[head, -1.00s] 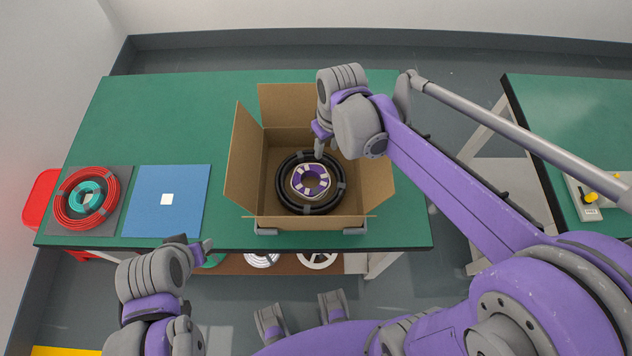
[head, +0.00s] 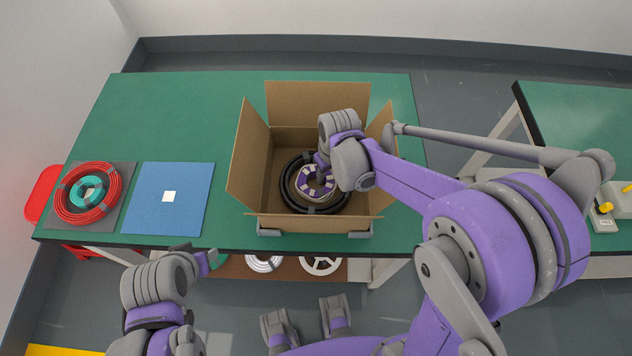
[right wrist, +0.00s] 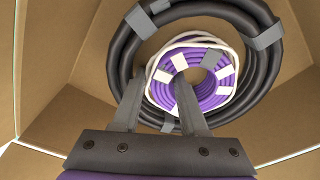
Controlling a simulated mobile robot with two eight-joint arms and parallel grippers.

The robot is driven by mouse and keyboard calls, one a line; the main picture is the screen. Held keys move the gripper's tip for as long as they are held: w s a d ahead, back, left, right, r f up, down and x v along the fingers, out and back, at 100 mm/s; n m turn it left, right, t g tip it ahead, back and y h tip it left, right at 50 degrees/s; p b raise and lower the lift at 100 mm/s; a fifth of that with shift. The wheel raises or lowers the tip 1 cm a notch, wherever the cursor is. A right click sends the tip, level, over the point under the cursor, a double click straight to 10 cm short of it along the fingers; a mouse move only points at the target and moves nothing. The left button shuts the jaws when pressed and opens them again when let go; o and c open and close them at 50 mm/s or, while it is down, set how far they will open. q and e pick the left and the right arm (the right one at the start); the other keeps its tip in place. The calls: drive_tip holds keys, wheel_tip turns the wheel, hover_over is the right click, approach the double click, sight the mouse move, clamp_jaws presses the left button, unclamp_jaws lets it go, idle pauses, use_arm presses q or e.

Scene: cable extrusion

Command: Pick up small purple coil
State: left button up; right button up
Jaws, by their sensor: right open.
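The small purple coil (head: 307,184), with white tape bands, lies inside a larger black coil (head: 288,186) in the open cardboard box (head: 248,180). A white coil surrounds its outer edge. The purple coil also shows in the right wrist view (right wrist: 190,51). My right gripper (head: 322,172) reaches down into the box over the coil. In the right wrist view its jaws (right wrist: 160,85) are open, one finger over the coil's centre hole and the other beyond its left side. Contact cannot be told. My left gripper (head: 208,258) hangs before the table's front edge; its jaw state is unclear.
The box's raised flaps and walls surround my right gripper. A red coil with a teal coil inside (head: 88,193) lies on a grey mat at the left, beside a blue mat (head: 190,205). The green table (head: 190,110) is clear behind the mats.

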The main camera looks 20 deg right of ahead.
drive_tip(key=shift+c, duration=0.3)
clamp_jaws()
